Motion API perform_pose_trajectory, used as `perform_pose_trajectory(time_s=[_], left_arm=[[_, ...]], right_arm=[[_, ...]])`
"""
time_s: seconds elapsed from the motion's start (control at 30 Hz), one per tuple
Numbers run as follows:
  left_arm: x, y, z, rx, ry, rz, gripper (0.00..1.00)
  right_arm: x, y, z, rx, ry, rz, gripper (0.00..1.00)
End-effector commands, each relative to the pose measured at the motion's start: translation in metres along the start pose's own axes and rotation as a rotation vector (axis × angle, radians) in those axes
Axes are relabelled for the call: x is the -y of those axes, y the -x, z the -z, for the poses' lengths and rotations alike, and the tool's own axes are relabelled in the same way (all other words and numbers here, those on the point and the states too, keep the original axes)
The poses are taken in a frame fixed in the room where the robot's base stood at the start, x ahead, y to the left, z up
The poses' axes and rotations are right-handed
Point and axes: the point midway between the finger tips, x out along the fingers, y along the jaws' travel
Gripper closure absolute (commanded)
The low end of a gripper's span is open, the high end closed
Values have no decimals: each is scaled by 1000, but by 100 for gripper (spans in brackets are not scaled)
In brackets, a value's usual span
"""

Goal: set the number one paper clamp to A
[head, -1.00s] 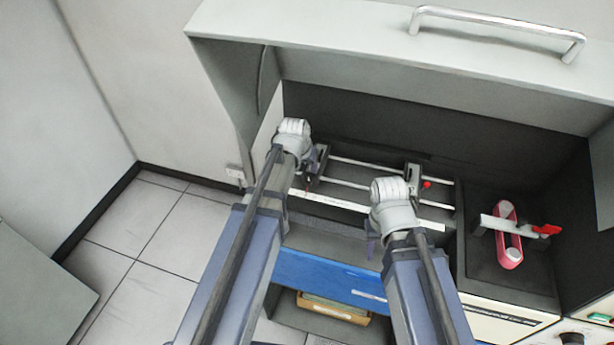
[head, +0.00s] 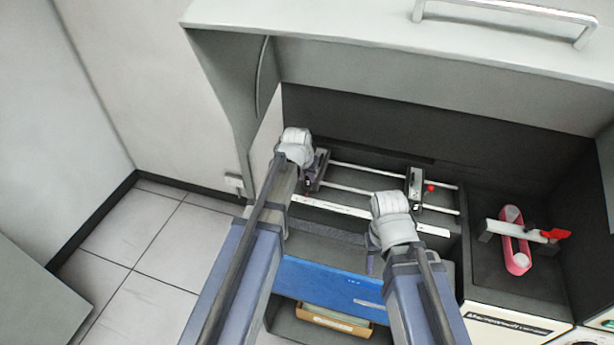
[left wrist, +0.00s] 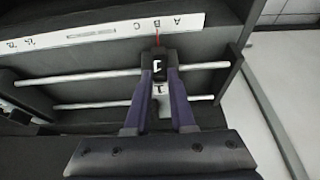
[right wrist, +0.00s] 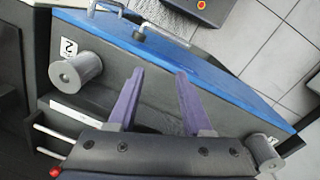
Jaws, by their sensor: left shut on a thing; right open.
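The number one paper clamp (left wrist: 159,68) is a black block marked 1 on two silver rails. In the left wrist view my left gripper (left wrist: 160,75) is shut on it, a finger on each side. Its red pointer (left wrist: 157,39) lines up roughly with the letter B (left wrist: 157,23) on the white scale strip (left wrist: 100,33); the letter A (left wrist: 178,20) lies just to the right. In the head view the clamp (head: 319,167) sits at the rails' left end, partly hidden by my left gripper (head: 309,168). My right gripper (right wrist: 157,72) is open and empty over the front blue panel (right wrist: 210,80).
A second clamp (head: 415,187) with a red knob (head: 430,188) sits further right on the rails. The raised lid (head: 400,50) overhangs the back. A grey roller (right wrist: 75,73) sticks out near my right gripper.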

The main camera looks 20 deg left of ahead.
Motion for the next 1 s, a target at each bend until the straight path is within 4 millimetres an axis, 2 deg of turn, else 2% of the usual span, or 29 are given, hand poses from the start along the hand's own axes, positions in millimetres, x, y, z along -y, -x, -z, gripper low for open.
perform_pose_trajectory(time_s=[0.03,0.13,1.0], left_arm=[[0,0,0,0,0,0,90],[0,0,0,0,0,0,100],[0,0,0,0,0,0,100]], right_arm=[[0,0,0,0,0,0,50],[0,0,0,0,0,0,50],[0,0,0,0,0,0,50]])
